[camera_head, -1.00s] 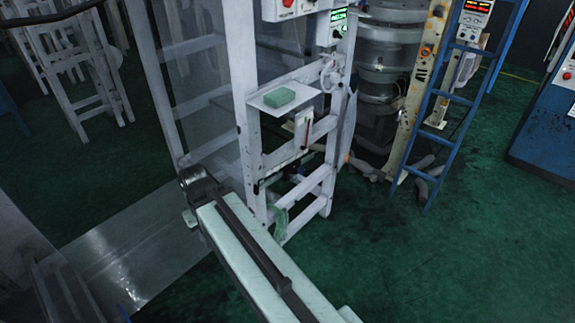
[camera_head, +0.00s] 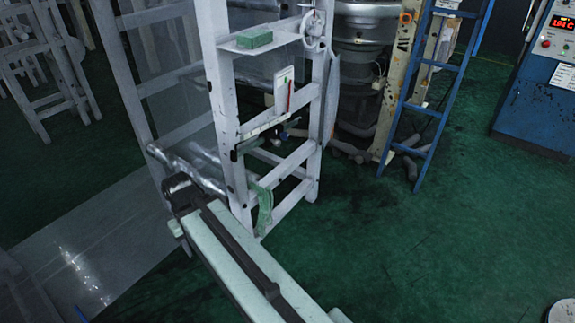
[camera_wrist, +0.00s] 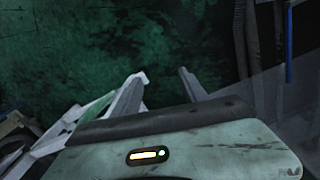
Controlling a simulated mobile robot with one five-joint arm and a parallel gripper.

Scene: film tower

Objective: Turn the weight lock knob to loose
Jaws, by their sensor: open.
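I cannot pick out the weight lock knob for certain in either view. A white frame (camera_head: 222,95) stands in the middle of the head view, with a round white handwheel (camera_head: 313,30) high on its right post. Below are a white plate with a red pointer (camera_head: 289,94) and a looped green piece (camera_head: 263,207) low on the frame. In the wrist view my gripper (camera_wrist: 164,85) is open, its two fingers apart with nothing between them, above dark green floor. In the head view my arm reaches toward the frame's foot; the fingers are not clearly visible there.
A green block (camera_head: 254,38) lies on a white shelf (camera_head: 275,44) of the frame. A blue ladder (camera_head: 426,108) and a blue control cabinet (camera_head: 540,105) stand to the right. White stools (camera_head: 45,70) are at the left. The green floor at lower right is mostly clear.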

